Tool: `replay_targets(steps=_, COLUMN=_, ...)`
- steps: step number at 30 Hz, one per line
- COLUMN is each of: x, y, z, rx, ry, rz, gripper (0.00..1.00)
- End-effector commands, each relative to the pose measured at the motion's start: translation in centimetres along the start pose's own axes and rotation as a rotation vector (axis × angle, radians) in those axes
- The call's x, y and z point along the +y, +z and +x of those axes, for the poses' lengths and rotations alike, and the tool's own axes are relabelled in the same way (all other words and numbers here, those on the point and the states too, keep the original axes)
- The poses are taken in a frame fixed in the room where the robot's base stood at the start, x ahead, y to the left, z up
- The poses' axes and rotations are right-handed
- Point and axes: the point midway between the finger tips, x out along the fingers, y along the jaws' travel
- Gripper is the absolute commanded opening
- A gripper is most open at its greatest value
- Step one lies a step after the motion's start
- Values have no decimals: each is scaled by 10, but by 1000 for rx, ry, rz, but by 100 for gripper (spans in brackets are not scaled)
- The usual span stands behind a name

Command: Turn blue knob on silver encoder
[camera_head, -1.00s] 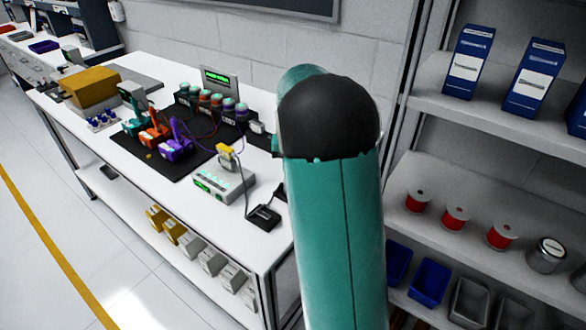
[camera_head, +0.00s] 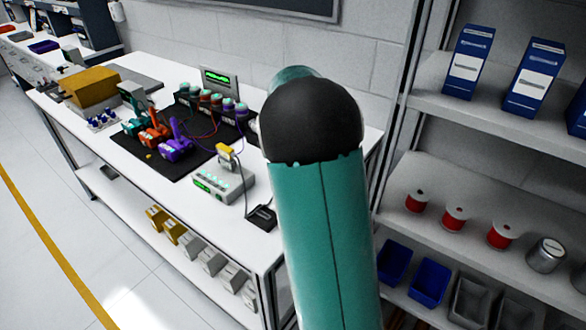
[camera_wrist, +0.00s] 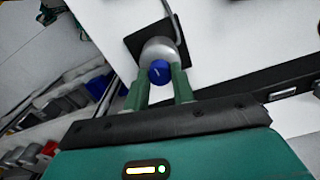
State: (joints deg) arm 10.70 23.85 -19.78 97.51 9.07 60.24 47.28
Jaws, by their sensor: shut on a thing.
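The silver encoder (camera_wrist: 157,46) is a rounded metal body on a dark square pad (camera_wrist: 138,40) in the wrist view. Its blue knob (camera_wrist: 159,73) bears a short pale line and faces my camera. My gripper (camera_wrist: 160,80) has its two green fingers on either side of the knob and is shut on it. The fingertips' contact faces are partly hidden by the knob and body. In the head view my arm covers the gripper, and I cannot make out the encoder or knob there.
The white workbench (camera_head: 110,165) carries a grey box with green lights (camera_head: 222,184), a black device (camera_head: 262,217) on a cable, and a black mat (camera_head: 190,165) with coloured servos. A shelf unit (camera_head: 430,105) stands at the right with blue boxes and red spools.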

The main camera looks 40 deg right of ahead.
Motion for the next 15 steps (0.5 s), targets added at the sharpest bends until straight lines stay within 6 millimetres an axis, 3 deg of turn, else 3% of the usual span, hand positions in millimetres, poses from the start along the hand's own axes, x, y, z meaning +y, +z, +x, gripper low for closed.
replay_targets(steps=15, x=-1, y=0, z=-1, rx=2, ry=-3, rz=55, gripper=2)
